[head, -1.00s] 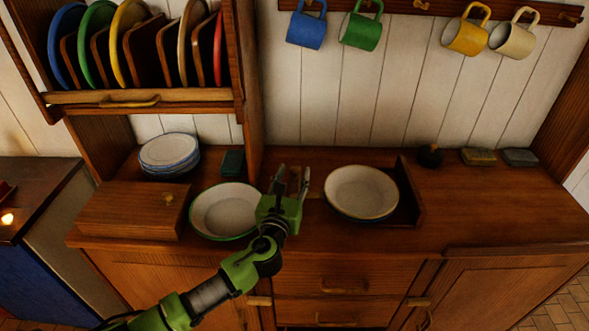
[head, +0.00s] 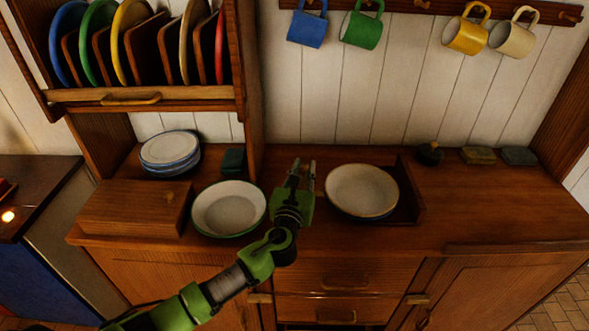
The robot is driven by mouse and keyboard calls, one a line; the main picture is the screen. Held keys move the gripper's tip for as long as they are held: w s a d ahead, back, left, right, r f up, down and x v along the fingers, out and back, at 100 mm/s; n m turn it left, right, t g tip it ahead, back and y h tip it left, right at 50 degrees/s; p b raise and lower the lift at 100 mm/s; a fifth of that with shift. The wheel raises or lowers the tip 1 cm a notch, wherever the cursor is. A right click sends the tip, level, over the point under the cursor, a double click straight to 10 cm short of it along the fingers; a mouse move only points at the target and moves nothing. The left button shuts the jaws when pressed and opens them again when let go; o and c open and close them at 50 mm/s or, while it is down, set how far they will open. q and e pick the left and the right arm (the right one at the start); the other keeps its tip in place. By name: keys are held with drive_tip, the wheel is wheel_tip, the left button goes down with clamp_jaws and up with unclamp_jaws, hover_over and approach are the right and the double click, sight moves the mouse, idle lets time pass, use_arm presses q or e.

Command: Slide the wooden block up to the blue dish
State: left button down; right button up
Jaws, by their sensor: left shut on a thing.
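My left gripper (head: 303,170) is over the counter between the green-rimmed dish and the cream dish. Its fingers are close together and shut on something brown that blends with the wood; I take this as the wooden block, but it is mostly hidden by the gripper. The stacked dishes with blue rims (head: 170,154) stand at the back left of the counter, well left of the gripper. The green-rimmed dish (head: 228,208) is left of the gripper and the cream dish (head: 362,190) is right of it. My right gripper is not in view.
A wooden box with a knob (head: 135,209) sits at the counter's left front. A dark green small box (head: 233,160) is behind the green-rimmed dish. A raised wooden edge (head: 411,190) borders the cream dish. The counter's right side (head: 490,205) is mostly clear.

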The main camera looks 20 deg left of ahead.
use_arm(q)
drive_tip(key=d, duration=0.2)
drive_tip(key=w+d, duration=0.1)
drive_tip(key=d, duration=0.2)
drive_tip(key=w+d, duration=0.1)
drive_tip(key=d, duration=0.1)
drive_tip(key=shift+d+b, duration=0.25)
drive_tip(key=shift+b, duration=0.05)
drive_tip(key=c, duration=1.8)
unclamp_jaws()
drive_tip(key=shift+w, duration=0.1)
drive_tip(key=shift+s, duration=0.25)
drive_tip(key=s, duration=0.7)
drive_tip(key=s+d, duration=0.1)
drive_tip(key=s, duration=0.3)
drive_tip(key=shift+s, duration=0.3)
